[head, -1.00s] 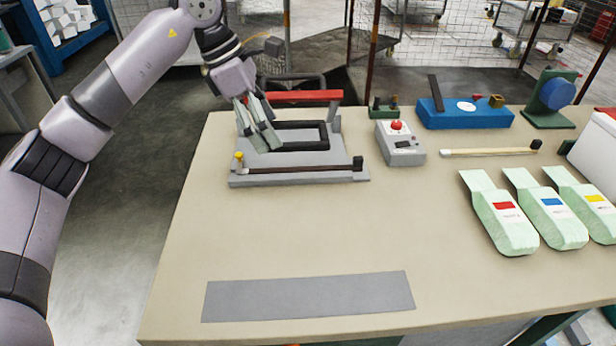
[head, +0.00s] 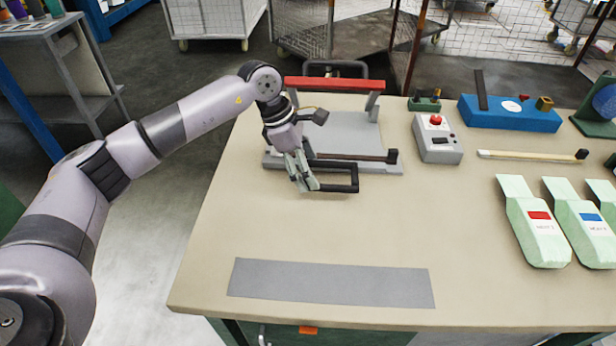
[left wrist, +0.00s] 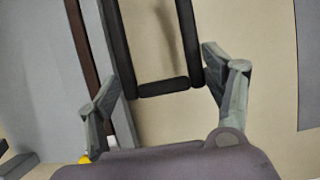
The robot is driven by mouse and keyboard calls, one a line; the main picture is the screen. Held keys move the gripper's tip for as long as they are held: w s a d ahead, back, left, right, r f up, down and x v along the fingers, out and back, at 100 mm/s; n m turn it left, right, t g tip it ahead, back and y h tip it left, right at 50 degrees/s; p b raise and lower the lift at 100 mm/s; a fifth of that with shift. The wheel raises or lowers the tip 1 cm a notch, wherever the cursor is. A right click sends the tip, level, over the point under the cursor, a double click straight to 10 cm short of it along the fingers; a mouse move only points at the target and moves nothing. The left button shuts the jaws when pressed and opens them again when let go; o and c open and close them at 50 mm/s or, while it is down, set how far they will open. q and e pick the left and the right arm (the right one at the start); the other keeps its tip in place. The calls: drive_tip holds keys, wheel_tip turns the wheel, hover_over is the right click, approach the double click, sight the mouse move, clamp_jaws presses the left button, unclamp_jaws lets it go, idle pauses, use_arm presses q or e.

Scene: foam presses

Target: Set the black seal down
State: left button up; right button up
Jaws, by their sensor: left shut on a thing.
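The black seal (head: 355,177) is a black rectangular frame. My left gripper (head: 305,182) is shut on its left end and holds it at the front edge of the grey press (head: 352,133), with part of it over the tabletop. In the left wrist view the near bar of the seal (left wrist: 163,88) lies between the two fingers of my left gripper (left wrist: 160,85). A soft shadow shows on the beige surface inside the frame. The exact height is hard to tell. My right gripper is not in view.
A flat grey strip (head: 330,283) lies bare along the table's front. A grey control box (head: 437,140) with a red button stands right of the press. Pale green packs (head: 533,225) lie at the right. The beige tabletop (head: 420,220) between is clear.

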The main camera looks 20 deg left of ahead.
use_arm(q)
wheel_tip(320, 180, down, 3)
drive_tip(key=shift+f+p, duration=0.2)
drive_tip(key=shift+p, duration=0.1)
drive_tip(key=shift+f, duration=0.4)
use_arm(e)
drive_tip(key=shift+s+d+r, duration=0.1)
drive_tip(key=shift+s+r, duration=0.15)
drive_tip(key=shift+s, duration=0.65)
use_arm(q)
drive_tip(key=o, duration=0.7)
drive_tip(key=shift+f, duration=0.1)
drive_tip(key=shift+o, duration=1)
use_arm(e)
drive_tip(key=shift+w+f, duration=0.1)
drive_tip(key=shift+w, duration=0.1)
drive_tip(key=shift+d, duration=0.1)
